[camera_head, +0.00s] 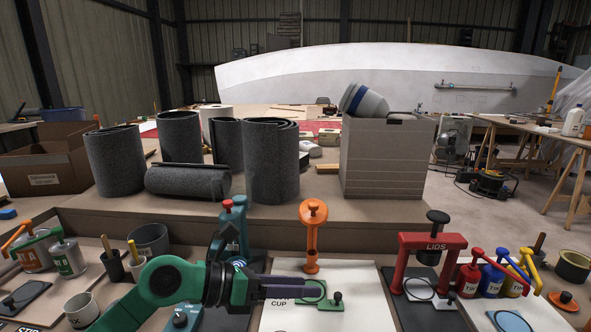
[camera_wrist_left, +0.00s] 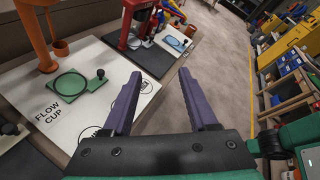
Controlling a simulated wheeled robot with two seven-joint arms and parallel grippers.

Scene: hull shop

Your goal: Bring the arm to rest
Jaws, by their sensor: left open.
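My left arm (camera_head: 165,282), green with a black wrist, comes in from the lower left of the head view. Its gripper (camera_head: 322,288) has purple fingers pointing right, over the white mat marked with "CUP" lettering. In the left wrist view the gripper (camera_wrist_left: 159,76) is open, its two purple fingers apart with nothing between them. The white flow cup mat (camera_wrist_left: 75,112) lies below and to the left of the fingers there. My right gripper shows in neither view.
An orange stand (camera_head: 312,240) rises just behind the gripper. A teal stand (camera_head: 237,225) is close behind the wrist. Dark rolls (camera_head: 270,160) and a box (camera_head: 385,160) stand on the raised shelf.

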